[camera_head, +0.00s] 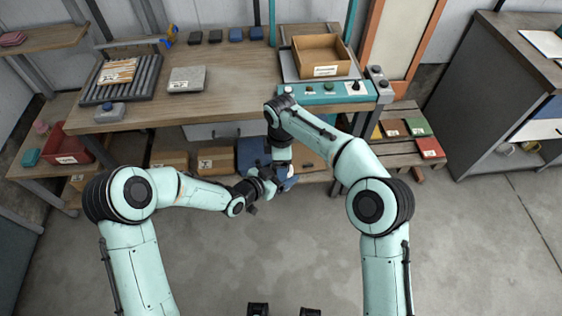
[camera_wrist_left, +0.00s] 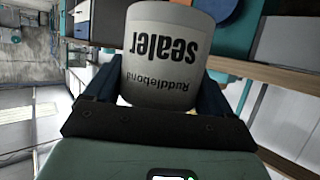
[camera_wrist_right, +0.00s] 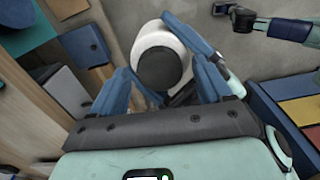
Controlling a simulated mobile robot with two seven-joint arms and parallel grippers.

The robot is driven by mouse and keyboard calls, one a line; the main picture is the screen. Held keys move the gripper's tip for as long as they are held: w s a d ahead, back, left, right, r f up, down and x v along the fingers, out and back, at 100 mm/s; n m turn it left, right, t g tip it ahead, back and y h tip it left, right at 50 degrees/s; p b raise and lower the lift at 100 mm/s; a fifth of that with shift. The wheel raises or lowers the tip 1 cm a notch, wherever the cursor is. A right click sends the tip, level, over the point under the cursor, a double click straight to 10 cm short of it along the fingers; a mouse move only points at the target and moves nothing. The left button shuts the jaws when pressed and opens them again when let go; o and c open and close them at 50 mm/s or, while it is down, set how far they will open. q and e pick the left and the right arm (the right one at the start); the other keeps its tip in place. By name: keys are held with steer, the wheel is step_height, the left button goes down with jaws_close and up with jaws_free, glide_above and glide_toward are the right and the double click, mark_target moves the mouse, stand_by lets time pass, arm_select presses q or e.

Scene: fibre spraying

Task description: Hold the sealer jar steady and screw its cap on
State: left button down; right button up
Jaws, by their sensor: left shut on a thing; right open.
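The sealer jar (camera_wrist_left: 170,55) is pale grey-white, with its printed label upside down in the left wrist view. My left gripper (camera_wrist_left: 160,95) is shut on the jar, one blue finger on each side. In the right wrist view the jar (camera_wrist_right: 162,38) is seen from above, with a dark round cap (camera_wrist_right: 160,69) at its top; I cannot tell how tightly it sits. My right gripper (camera_wrist_right: 165,85) is open just above, its fingers spread to either side of the cap. In the head view my left gripper (camera_head: 274,180) and right gripper (camera_head: 283,168) meet, mostly hiding the jar.
A wooden workbench (camera_head: 235,85) stands behind the grippers, with a cardboard box (camera_head: 320,57) and a teal button panel (camera_head: 325,93). Cartons (camera_head: 216,160) sit on the shelf below. Colored packs (camera_head: 418,126) lie on slats to the right. The floor in front is clear.

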steer(key=shift+r, duration=1.95)
steer(key=shift+c, duration=1.4)
steer(key=m, duration=0.4)
steer(key=shift+w+r, duration=0.2)
steer(key=shift+w, duration=0.05)
steer(key=m, duration=0.5)
steer(key=shift+s+d+f, duration=0.1)
steer(key=shift+s+f, duration=0.05)
steer(key=shift+s, duration=0.05)
steer(key=m, duration=0.5)
steer(key=r+m, duration=0.1)
steer(key=m, duration=0.1)
steer(key=shift+s+r+m, duration=0.15)
steer(key=shift+m, duration=0.25)
step_height(320, 180, up, 2)
steer(key=m, duration=0.5)
steer(key=shift+f, duration=4)
